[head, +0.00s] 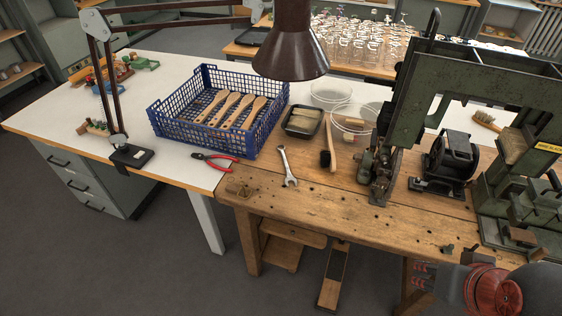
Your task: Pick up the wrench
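The wrench (287,168) is a silver-grey metal tool in the head view. It lies flat on the wooden workbench (330,208), near its left end, with its long axis running roughly front to back. Nothing covers it. Part of my arm, grey with a red joint, shows in the bottom right corner, well away to the right of the wrench.
A blue crate (190,135) holds wooden brush blanks. A dark tray (302,122) and a wooden-handled brush (329,142) sit nearby. A lamp shade (291,45) hangs above. Green machines (440,110) fill the right.

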